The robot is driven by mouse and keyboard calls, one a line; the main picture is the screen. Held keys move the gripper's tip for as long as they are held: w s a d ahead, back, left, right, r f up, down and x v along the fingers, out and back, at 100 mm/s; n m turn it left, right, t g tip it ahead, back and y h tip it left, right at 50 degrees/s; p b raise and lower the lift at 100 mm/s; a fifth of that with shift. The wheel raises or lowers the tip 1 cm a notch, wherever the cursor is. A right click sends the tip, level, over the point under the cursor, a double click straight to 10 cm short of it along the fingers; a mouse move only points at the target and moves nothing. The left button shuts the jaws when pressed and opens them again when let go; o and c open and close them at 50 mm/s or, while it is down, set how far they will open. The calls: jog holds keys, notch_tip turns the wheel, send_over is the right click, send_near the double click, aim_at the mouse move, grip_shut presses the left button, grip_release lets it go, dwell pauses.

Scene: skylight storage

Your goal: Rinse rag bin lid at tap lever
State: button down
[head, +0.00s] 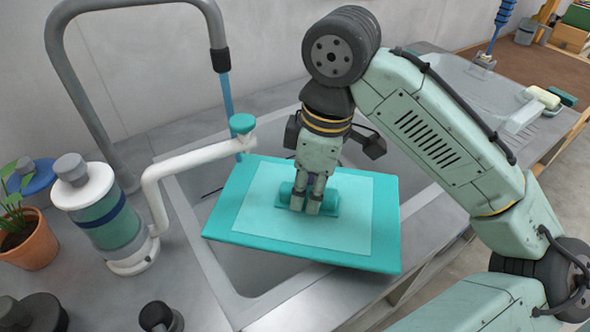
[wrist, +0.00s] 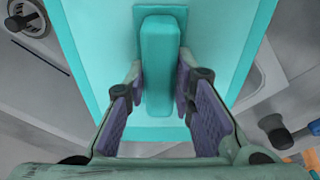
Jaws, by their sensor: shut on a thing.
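The rag bin lid (head: 380,220) is a flat teal panel with a lighter inset and a raised bar handle. It lies across the sink opening in the head view; I cannot tell whether it touches the rim. My gripper (head: 307,205) is above it, shut on the handle, with the handle (wrist: 160,65) between both finger pads in the wrist view. A grey gooseneck tap (head: 85,90) stands behind. A blue stream (head: 227,105) runs from its spout to near the lid's far left corner. A white arm with a teal cap (head: 241,124), possibly the tap lever, reaches toward that corner.
A white and green bottle (head: 100,215) and a potted plant (head: 25,240) stand left.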

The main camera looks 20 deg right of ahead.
aim_at(311, 217)
jog(key=s+r+p, duration=0.3)
jog(key=shift+a+p, duration=0.3)
jog(key=shift+a, duration=0.05)
jog(key=shift+s+a+r+p, duration=0.2)
jog(key=shift+s+r, duration=0.1)
jog(key=shift+s, duration=0.2)
jog(key=shift+s+a+r+p, duration=0.1)
jog(key=shift+s+r+p, duration=0.15)
jog(key=shift+s, duration=0.2)
jog(key=shift+w+f+b, duration=0.35)
jog(key=shift+f, duration=0.05)
jog(key=w+f+b, duration=0.1)
jog(key=w+d+f+b, duration=0.1)
jog(key=w, duration=0.1)
jog(key=w+f+b, duration=0.1)
jog(key=w+b, duration=0.1)
jog(key=shift+w+d+f, duration=0.15)
jog(key=shift+d+f, duration=0.05)
jog(key=shift+d, duration=0.15)
jog(key=shift+w+d+r, duration=0.1)
jog(key=shift+w, duration=0.3)
